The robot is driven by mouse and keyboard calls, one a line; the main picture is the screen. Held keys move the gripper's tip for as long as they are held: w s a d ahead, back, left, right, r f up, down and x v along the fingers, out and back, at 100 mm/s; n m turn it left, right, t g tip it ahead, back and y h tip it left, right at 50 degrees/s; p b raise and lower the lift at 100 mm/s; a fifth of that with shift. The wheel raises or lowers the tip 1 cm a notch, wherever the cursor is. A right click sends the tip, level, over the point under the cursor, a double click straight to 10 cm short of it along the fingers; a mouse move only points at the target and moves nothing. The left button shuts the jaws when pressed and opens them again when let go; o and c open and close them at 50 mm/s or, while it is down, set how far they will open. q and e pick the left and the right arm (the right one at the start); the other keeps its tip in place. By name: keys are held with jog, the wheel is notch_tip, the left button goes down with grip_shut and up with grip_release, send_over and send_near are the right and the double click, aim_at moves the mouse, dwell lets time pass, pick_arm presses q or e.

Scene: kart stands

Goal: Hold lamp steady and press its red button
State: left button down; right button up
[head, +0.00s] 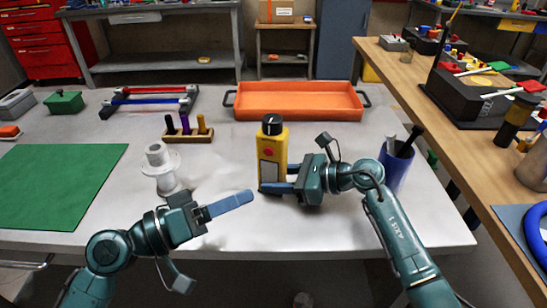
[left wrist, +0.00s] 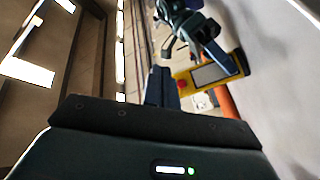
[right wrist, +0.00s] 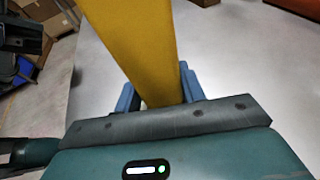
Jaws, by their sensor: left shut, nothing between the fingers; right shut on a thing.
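The yellow lamp (head: 271,150) with a black top stands upright on the grey table in the head view. Its red button (head: 268,153) is on the face towards me; the button also shows in the left wrist view (left wrist: 182,84). My right gripper (head: 276,187) is shut on the lower part of the lamp. The yellow body (right wrist: 140,50) fills the space between its fingers in the right wrist view. My left gripper (head: 248,198) is shut and empty, in front of the lamp and to its left. Its fingertips are apart from the button.
A white stepped piece (head: 160,170) stands left of the lamp. Behind are a small wooden holder (head: 188,134) with handles and an orange tray (head: 298,101). A blue cup (head: 396,168) with tools stands right. A green mat (head: 60,185) lies at the left.

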pick_arm(q)
send_near(280, 152)
jog(key=shift+s+d+x, duration=0.1)
jog(key=shift+s+x, duration=0.1)
jog(key=shift+x, duration=0.9)
jog(key=shift+s+d+x, duration=0.1)
jog(key=shift+s+x, duration=0.1)
jog(key=shift+x, duration=0.85)
jog(key=shift+w, duration=0.1)
dwell(0.3)
jog(key=shift+w+d, duration=0.15)
jog(key=shift+w, duration=0.2)
jog(key=shift+w, duration=0.15)
dwell(0.4)
jog(key=shift+s, duration=0.6)
jog(key=s+a, duration=0.2)
jog(key=s, duration=0.3)
jog(key=shift+s, duration=0.4)
